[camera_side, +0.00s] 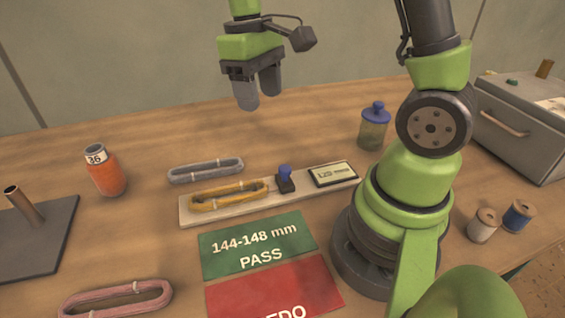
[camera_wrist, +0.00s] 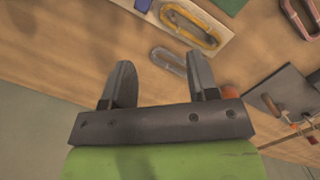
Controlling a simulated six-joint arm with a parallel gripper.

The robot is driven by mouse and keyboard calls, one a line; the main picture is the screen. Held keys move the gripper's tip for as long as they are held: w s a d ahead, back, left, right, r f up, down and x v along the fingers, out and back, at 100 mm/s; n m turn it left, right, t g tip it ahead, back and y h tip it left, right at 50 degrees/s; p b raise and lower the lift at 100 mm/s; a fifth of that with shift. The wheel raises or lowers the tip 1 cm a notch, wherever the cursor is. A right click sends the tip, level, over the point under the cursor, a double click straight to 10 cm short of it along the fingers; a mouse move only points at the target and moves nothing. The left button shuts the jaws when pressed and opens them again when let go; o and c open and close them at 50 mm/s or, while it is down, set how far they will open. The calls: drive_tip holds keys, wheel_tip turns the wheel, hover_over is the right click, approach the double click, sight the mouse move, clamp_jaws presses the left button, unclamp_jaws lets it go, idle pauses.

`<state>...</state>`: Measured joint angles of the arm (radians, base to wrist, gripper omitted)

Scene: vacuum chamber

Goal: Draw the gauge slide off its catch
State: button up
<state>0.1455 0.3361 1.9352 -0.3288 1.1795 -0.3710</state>
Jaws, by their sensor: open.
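The gauge (camera_side: 250,197) is a pale board on the table with a small digital display (camera_side: 333,174) at its right end. Its slide, a dark block with a blue knob (camera_side: 285,175), stands on the board left of the display. A yellow loop (camera_side: 228,193) lies on the board left of the slide and seems to reach close to it. In the wrist view the yellow loop (camera_wrist: 190,25) is at the top, with part of the blue knob (camera_wrist: 143,4) at the edge. My gripper (camera_side: 259,98) is open and empty, well above the table behind the board. The catch cannot be made out.
A grey loop (camera_side: 206,169) lies behind the board and a pink loop (camera_side: 117,297) at front left. A green PASS card (camera_side: 258,244) and a red card (camera_side: 275,288) lie in front. An orange jar (camera_side: 106,172) and blue-lidded jar (camera_side: 373,127) stand either side.

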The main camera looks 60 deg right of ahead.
sight(284, 167)
drive_tip(key=s+d+f+g, duration=0.1)
drive_tip(key=f, duration=0.4)
drive_tip(key=s+f+g, duration=0.1)
drive_tip(key=f, duration=0.5)
drive_tip(key=s+d+f+n, duration=0.1)
drive_tip(key=f, duration=0.4)
drive_tip(key=shift+d+f+g, duration=0.15)
drive_tip(key=shift+d+g, duration=0.15)
drive_tip(key=shift+g, duration=0.1)
